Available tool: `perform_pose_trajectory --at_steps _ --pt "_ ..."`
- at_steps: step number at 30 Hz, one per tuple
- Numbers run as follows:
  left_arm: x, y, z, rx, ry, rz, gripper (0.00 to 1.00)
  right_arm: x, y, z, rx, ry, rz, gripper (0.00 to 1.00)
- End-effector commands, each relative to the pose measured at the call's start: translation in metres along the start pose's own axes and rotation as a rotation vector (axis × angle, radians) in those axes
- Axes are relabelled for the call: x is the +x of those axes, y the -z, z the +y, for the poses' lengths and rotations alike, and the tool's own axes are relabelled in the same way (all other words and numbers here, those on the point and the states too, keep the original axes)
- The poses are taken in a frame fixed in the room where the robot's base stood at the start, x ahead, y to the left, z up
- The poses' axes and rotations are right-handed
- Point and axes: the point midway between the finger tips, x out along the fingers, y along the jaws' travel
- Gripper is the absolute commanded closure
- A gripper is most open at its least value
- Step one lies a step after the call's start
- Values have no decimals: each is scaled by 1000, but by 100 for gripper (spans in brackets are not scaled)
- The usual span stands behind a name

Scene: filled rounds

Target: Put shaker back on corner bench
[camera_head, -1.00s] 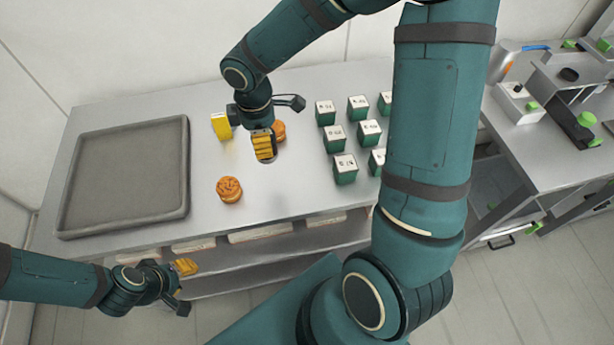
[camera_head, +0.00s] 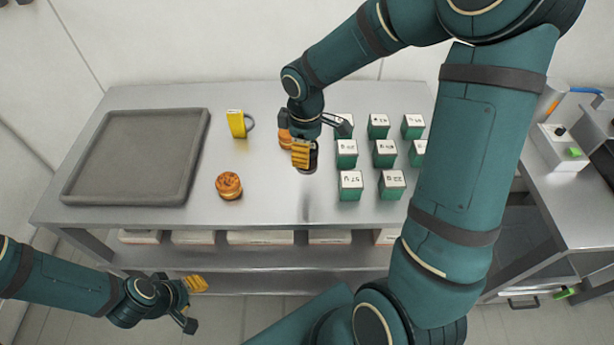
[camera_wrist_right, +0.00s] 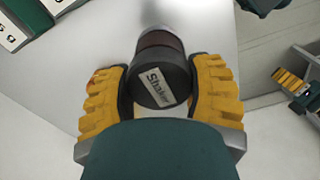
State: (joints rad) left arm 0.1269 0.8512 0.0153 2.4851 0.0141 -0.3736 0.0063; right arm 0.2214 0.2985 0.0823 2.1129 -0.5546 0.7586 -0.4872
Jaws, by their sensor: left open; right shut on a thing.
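The shaker (camera_wrist_right: 159,76) is a dark cylinder with a label reading "Shaker", seen end-on in the right wrist view. My right gripper (camera_wrist_right: 163,90) is shut on it, with yellow pads on both sides. In the head view my right gripper (camera_head: 304,154) holds it over the steel bench, left of the green boxes; the shaker is mostly hidden there. My left gripper (camera_head: 192,304) is open and empty, in front of the bench's near edge. I cannot tell for sure which surface is the corner bench; another bench (camera_head: 575,205) stands at the right.
Another pastry (camera_head: 285,140) is partly hidden behind my right gripper. The bench front between pastry and boxes is clear.

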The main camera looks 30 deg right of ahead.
Motion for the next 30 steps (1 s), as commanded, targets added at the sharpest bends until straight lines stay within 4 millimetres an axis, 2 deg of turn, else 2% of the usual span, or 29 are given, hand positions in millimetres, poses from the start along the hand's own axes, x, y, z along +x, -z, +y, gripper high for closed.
perform_pose_trajectory --at_steps 1,3,11,18,30 --pt "3 -1 -1 1 0 -2 60 12 0 0 -2 3 -3 83" --pt "5 -2 -2 1 0 -4 60 23 0 0 0 3 -2 83" --pt "8 -4 -3 3 -1 -8 60 43 0 0 -2 0 -1 83" --pt "13 -7 -5 4 -2 -14 60 73 0 0 -2 0 -1 83" --pt "16 -8 -6 5 -2 -17 60 78 0 0 -2 -1 0 83"
